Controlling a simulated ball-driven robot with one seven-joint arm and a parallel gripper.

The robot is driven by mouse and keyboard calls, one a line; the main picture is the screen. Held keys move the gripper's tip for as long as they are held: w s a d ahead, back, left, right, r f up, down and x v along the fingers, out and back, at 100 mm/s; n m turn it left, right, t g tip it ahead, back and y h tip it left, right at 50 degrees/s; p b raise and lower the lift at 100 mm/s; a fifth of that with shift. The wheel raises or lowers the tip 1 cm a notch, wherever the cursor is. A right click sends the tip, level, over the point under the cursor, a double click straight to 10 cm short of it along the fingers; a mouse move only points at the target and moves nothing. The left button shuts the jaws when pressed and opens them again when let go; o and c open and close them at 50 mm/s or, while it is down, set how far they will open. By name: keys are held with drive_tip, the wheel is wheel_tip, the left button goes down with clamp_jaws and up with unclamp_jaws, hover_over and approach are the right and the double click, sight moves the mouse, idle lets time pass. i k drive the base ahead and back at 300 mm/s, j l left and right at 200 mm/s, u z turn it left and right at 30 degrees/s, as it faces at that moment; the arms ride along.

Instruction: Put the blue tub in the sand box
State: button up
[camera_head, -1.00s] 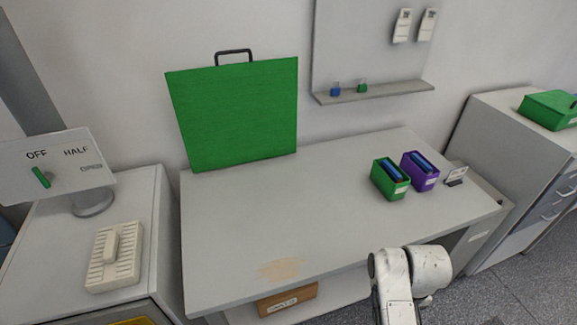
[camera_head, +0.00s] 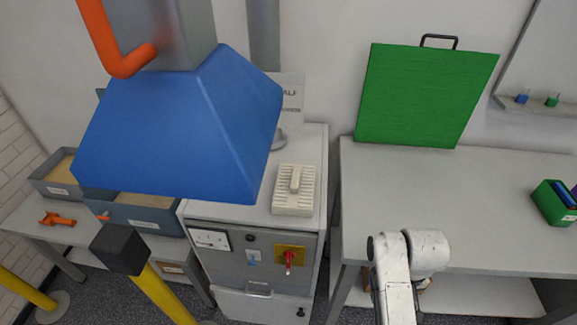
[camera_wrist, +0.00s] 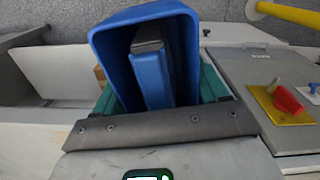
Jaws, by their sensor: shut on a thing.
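The blue tub (camera_wrist: 112,60) fills the middle of the wrist view, with a blue and grey block-like thing inside it. My gripper (camera_wrist: 160,92) is shut on the tub, its teal fingers on either side. In the head view the gripper and tub are out of sight. Two grey-blue boxes with sand-coloured fill stand on a bench at the left: a back-left one (camera_head: 42,187) and a nearer one (camera_head: 150,224), partly hidden by the blue hood. Their labels are too small to read.
The large blue hood (camera_head: 185,130) hangs over the nearer box. A black-topped yellow post (camera_head: 165,288) stands before the bench. The grey cabinet (camera_head: 235,262) has a red switch. An orange tool (camera_head: 57,219) lies on the bench. The table (camera_head: 440,205) at right is mostly clear.

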sight(154, 201)
drive_tip(key=j+u, duration=0.1)
drive_tip(key=u, duration=0.3)
drive_tip(key=i+u, duration=0.15)
drive_tip(key=u, duration=0.3)
drive_tip(key=i+j+u, duration=0.1)
drive_tip(key=u, duration=0.3)
drive_tip(key=i+u, duration=0.1)
drive_tip(key=u, duration=0.35)
drive_tip(key=i+l+u, duration=0.1)
drive_tip(key=i+u, duration=0.35)
drive_tip(key=i, duration=0.4)
drive_tip(key=i+j+u, duration=0.1)
drive_tip(key=i+u, duration=0.15)
drive_tip(key=i, duration=0.6)
drive_tip(key=i+z, duration=0.4)
drive_tip(key=i+j+z, duration=0.15)
drive_tip(key=i+z, duration=0.4)
drive_tip(key=z, duration=0.15)
drive_tip(key=i+z, duration=0.2)
drive_tip(key=z, duration=0.2)
drive_tip(key=i+z, duration=0.15)
drive_tip(key=z, duration=0.25)
drive_tip(key=i+z, duration=0.15)
drive_tip(key=z, duration=0.3)
drive_tip(key=i+z, duration=0.15)
drive_tip(key=z, duration=0.25)
